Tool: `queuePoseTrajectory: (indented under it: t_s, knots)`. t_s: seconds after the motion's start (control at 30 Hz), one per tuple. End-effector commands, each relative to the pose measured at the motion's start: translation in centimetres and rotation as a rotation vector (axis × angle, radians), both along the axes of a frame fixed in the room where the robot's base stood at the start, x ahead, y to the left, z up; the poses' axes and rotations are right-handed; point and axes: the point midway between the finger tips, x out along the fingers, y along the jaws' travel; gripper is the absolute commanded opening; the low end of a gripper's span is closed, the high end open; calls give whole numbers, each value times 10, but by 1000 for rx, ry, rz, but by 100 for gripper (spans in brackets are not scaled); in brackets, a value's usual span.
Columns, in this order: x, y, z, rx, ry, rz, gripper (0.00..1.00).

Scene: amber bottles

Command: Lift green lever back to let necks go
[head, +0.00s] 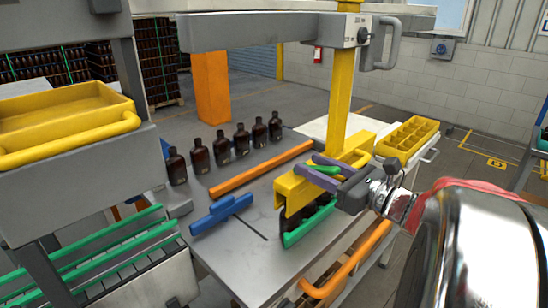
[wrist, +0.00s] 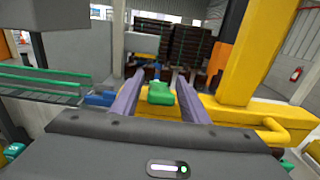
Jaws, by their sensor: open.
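The green lever (head: 326,170) sits on top of the yellow gripping head (head: 290,192), which hangs from a yellow column. My gripper (head: 312,168) has its two purple fingers open, one on each side of the lever. In the wrist view the lever (wrist: 160,93) shows between the fingertips, and I cannot tell whether either finger touches it. Dark amber bottles (head: 310,217) stand under the yellow head, partly hidden by it and by a green rail (head: 308,226).
A row of several amber bottles (head: 222,148) stands behind an orange bar (head: 262,168) on the grey table. A blue block (head: 220,214) lies left of the head. A yellow divided crate (head: 408,138) is at the right. The yellow column (head: 341,95) rises close behind my gripper.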

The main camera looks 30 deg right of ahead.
Motion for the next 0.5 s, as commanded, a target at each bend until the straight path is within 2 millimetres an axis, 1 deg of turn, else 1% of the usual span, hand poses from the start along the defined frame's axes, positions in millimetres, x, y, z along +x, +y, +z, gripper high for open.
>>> queuePoseTrajectory:
  t_s: [0.13, 0.37, 0.4, 0.5]
  knots:
    - [5, 2, 0, 1, 1, 0, 41]
    - [5, 2, 0, 1, 0, 0, 41]
    - [5, 2, 0, 1, 0, 0, 40]
    - [5, 2, 0, 1, 0, -1, 33]
